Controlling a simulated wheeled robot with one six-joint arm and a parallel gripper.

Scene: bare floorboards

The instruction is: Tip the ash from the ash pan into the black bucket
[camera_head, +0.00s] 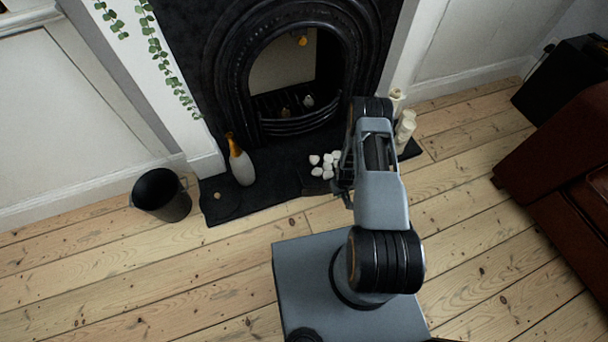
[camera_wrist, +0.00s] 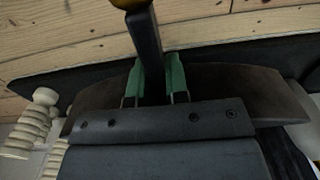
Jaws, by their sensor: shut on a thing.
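The black bucket (camera_head: 168,207) stands upright on the floorboards at the left in the head view, with its open top showing. In the wrist view my gripper (camera_wrist: 160,78), with green fingertips, is shut on a dark bar-like handle (camera_wrist: 147,45) that ends in a yellowish knob. The ash pan (camera_wrist: 235,88) shows there as a wide, dark brown body behind the fingers, partly hidden by my gripper. In the head view my gripper (camera_head: 345,180) is low over the hearth, well right of the bucket. The ash itself cannot be made out clearly.
A black fireplace (camera_head: 290,60) stands behind a dark hearth (camera_head: 270,190). A white bottle with an orange neck (camera_head: 241,163) stands between bucket and gripper.

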